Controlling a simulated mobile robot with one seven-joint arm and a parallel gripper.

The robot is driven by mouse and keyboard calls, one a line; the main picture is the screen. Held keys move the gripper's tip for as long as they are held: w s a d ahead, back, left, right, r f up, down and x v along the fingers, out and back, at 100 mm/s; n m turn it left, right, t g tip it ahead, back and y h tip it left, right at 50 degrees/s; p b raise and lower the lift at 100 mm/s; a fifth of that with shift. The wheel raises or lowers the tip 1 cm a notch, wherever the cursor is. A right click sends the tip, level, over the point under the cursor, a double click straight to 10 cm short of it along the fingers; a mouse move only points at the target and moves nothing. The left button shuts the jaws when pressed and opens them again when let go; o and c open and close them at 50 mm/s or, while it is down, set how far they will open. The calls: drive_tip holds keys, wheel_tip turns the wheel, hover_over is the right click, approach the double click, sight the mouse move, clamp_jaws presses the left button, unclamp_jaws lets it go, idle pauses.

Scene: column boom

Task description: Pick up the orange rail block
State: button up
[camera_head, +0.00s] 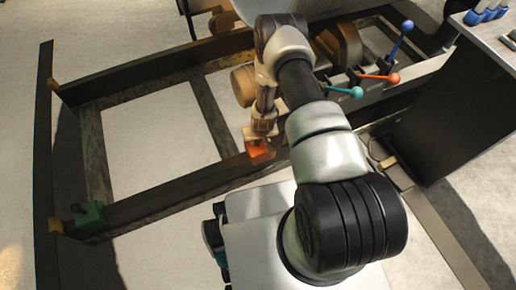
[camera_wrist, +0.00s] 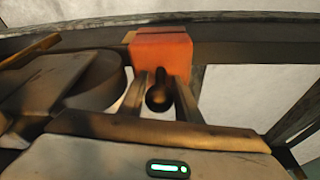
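The orange rail block (camera_head: 259,151) sits on the near dark rail (camera_head: 180,186), below the end of my arm in the head view. In the wrist view the orange block (camera_wrist: 161,50) is at top centre on the rail. A dark round knob (camera_wrist: 158,98) sticks out from it towards my gripper. My gripper (camera_wrist: 162,82) has one finger on each side of this knob, with narrow gaps showing beside it, so it looks open. The fingertips reach close to the block's face; whether they touch it I cannot tell. In the head view my gripper (camera_head: 258,136) partly covers the block.
A green block (camera_head: 88,216) sits at the near rail's left end. Levers with blue (camera_head: 407,26), orange (camera_head: 393,78) and teal (camera_head: 356,92) knobs stand right of my arm. A dark cabinet (camera_head: 470,110) is at the right. The floor inside the frame (camera_head: 160,135) is clear.

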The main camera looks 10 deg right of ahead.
clamp_jaws()
drive_tip(key=shift+w+r, duration=0.1)
idle(1.0)
